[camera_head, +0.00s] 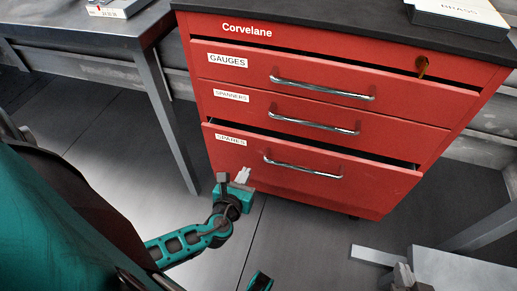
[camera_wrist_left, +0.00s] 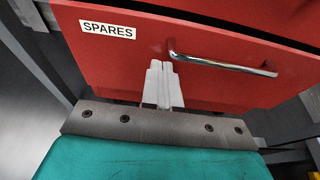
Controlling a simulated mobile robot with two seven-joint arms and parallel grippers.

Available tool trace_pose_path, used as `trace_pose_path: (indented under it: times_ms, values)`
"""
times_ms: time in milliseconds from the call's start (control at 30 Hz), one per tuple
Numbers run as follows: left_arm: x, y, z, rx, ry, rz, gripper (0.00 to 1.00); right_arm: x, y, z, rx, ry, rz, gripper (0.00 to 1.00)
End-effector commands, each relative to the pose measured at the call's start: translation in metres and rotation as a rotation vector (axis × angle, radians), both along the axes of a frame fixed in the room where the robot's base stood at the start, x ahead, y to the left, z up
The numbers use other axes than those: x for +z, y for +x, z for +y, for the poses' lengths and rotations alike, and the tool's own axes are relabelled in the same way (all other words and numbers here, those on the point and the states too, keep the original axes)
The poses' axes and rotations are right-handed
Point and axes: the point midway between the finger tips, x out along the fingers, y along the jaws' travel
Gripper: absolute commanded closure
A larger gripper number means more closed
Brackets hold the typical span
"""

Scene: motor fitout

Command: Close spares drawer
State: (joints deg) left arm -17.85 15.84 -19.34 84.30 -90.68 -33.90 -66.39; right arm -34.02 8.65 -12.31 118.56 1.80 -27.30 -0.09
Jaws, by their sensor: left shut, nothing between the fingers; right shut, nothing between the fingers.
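The spares drawer (camera_head: 350,184) is the lowest drawer of the red cabinet. It stands a little way out, with a dark gap along its top edge. Its front, with the SPARES label and chrome handle, also fills much of the left wrist view (camera_wrist_left: 215,80). My left gripper (camera_head: 243,175) is shut and empty, in front of the drawer's left part, left of the handle (camera_head: 302,168). In the left wrist view its pale fingers (camera_wrist_left: 162,68) overlap the drawer front near the handle's left end; I cannot tell whether they touch.
The gauges drawer (camera_head: 330,88) and spanners drawer (camera_head: 320,121) above look closed. A key (camera_head: 422,65) sticks out at the cabinet's upper right. A grey table (camera_head: 75,28) stands at the left.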

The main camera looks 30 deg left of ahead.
Motion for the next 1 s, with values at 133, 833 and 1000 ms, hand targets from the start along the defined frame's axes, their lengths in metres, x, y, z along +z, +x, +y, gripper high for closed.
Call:
trace_pose_path:
  times_ms: [133,833,1000]
  values:
    - [-0.01,0.028,0.008,0.002,0.0,-0.004,1.0,-0.009,0.0,0.0,-0.001,0.002,0.0,1.0]
    - [-0.026,0.118,0.034,0.002,-0.005,0.0,1.0,-0.029,0.0,0.0,-0.001,0.003,0.002,1.0]
    - [-0.026,0.118,0.034,0.002,-0.005,0.0,1.0,-0.029,0.0,0.0,-0.001,0.003,0.001,1.0]
